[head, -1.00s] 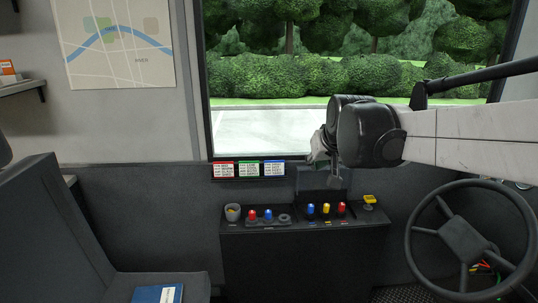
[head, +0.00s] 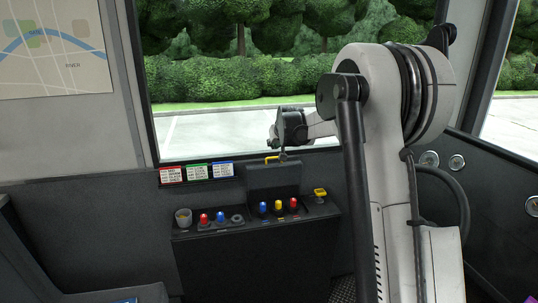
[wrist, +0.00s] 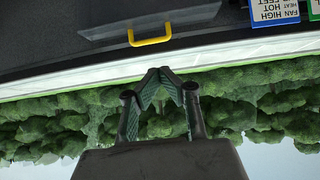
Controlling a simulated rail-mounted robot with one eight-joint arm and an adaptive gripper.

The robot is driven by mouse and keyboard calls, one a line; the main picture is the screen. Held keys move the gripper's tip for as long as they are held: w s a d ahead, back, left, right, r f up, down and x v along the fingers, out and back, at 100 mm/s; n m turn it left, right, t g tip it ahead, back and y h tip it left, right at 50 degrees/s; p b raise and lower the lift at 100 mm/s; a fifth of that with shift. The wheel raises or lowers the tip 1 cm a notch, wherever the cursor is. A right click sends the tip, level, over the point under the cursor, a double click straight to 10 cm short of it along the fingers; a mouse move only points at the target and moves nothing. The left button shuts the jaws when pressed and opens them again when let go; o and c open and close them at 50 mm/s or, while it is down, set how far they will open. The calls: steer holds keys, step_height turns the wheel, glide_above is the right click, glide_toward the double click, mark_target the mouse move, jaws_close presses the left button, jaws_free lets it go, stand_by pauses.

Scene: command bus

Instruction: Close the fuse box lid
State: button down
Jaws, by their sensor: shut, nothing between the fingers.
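My gripper (head: 283,157) is close to the handle in the head view; contact cannot be told there. In the wrist view its fingertips (wrist: 162,72) meet, empty, and appear apart from the handle.
A yellow switch (head: 320,193) is at the right. Colored label cards (head: 197,172) are on the wall below the window. My arm covers the right side.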

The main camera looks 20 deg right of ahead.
mark_target(270, 155)
steer(key=b+x, duration=0.1)
steer(key=x, duration=0.9)
steer(key=shift+w+d+f+b, duration=0.15)
steer(key=shift+d+b, duration=0.1)
steer(key=shift+b, duration=0.05)
